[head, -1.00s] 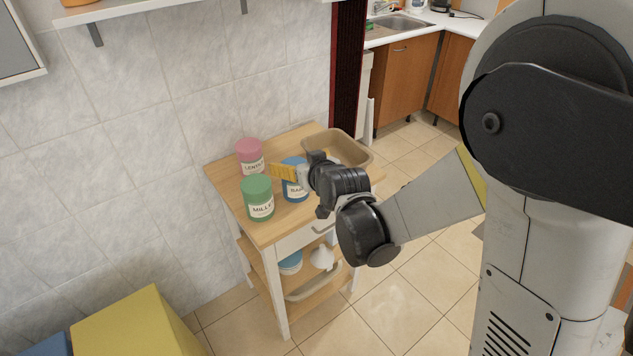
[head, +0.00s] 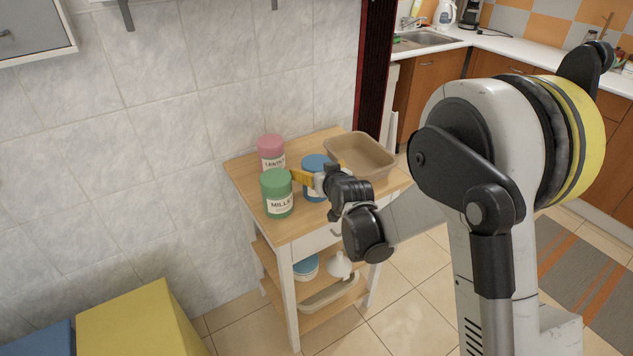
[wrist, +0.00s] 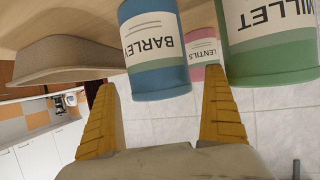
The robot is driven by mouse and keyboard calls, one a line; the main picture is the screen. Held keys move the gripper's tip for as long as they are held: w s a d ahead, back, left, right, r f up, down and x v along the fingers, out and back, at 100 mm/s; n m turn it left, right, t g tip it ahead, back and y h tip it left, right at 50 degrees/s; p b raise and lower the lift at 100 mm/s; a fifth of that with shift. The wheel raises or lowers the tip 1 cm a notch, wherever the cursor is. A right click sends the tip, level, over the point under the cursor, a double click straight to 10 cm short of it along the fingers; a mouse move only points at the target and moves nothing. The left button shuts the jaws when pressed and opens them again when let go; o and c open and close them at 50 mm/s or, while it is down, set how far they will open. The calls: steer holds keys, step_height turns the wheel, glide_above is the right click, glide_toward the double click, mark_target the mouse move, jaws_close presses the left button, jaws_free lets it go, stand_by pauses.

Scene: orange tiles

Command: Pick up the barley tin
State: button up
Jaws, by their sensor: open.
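The barley tin is blue with a white label and stands on the wooden cart top, partly hidden by my gripper in the head view (head: 315,160). In the wrist view, which is upside down, the barley tin (wrist: 158,78) reads "BARLEY" and lies ahead between my yellow fingers. My gripper (head: 319,174) is open and empty, with one finger to each side of the tin's line. It also shows in the wrist view (wrist: 160,88). I cannot tell whether the fingertips reach past the tin's near face.
The green millet tin (head: 277,196) stands close left of the barley tin, and the pink lentils tin (head: 271,152) stands behind. A beige tub (head: 366,160) sits at the back right of the cart top (head: 240,170). A tiled wall (head: 170,130) is behind.

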steer(key=shift+x, duration=1)
steer(key=shift+s, duration=0.1)
steer(key=c, duration=1.5)
steer(key=shift+r, duration=0.1)
